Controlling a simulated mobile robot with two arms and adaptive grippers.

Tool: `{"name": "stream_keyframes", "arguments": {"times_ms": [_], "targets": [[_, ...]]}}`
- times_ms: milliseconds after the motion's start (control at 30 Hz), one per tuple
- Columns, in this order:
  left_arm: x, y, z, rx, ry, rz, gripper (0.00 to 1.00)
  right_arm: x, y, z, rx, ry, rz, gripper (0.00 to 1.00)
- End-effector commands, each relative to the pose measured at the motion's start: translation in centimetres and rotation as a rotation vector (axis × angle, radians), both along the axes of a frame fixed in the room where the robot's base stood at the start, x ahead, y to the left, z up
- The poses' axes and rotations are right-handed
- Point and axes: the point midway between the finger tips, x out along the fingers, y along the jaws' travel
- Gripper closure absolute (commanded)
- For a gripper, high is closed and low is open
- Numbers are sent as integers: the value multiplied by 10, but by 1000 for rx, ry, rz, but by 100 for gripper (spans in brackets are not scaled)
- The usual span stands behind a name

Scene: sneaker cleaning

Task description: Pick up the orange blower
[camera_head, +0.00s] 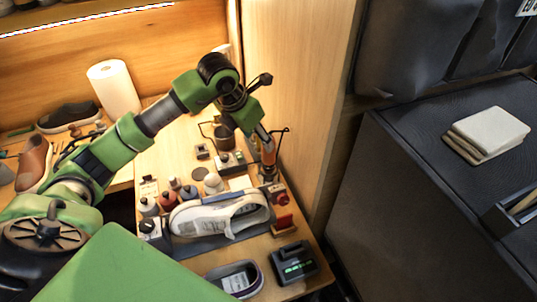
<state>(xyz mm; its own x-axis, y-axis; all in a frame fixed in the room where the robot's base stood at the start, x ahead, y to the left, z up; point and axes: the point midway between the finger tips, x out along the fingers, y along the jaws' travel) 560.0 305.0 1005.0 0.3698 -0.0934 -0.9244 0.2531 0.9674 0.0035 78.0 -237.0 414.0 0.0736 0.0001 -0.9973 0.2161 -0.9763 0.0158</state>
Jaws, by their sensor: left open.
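My left arm reaches in from the left over the workbench. Its left gripper (269,137) is at the back right of the bench, pointing down and open. An orange item (268,156), which looks like the orange blower, stands upright right below the fingers near the wooden panel. The fingers partly cover its top, and I cannot tell whether they touch it. My right gripper does not show.
A black device with a green display (294,262) sits at the front right. The wooden panel (295,90) stands close on the right. A paper roll (114,89) stands behind.

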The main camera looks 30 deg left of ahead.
Motion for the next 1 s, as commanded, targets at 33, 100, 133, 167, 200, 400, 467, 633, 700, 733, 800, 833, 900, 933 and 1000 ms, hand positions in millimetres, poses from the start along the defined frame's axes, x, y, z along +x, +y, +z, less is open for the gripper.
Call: {"name": "stream_keyframes", "arguments": {"times_ms": [33,100,133,167,200,400,467,633,700,733,800,833,900,933,1000], "targets": [[4,-2,-8,-4,5,0,52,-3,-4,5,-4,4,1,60],[8,-4,-21,-4,4,0,52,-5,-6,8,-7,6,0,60],[11,-4,-26,-4,3,0,52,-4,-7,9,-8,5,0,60],[13,-5,-30,-5,3,1,52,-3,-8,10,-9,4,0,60],[15,-5,-36,-4,3,-1,52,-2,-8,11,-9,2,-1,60],[21,-6,-49,-4,1,-1,52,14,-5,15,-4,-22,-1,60],[23,-8,-52,-5,1,-1,52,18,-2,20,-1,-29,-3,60],[34,-12,-71,-6,4,-1,52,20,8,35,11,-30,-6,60],[38,-13,-82,-5,3,1,52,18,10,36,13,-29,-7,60],[39,-13,-85,-6,2,0,52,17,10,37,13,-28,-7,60],[41,-13,-91,-5,2,-1,52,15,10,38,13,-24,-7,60],[42,-14,-93,-5,1,-1,52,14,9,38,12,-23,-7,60],[43,-13,-95,-3,0,-1,52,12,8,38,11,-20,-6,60],[43,-13,-95,-3,0,-1,52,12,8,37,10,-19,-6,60],[43,-13,-95,-3,-1,-1,52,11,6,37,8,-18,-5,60]]}}
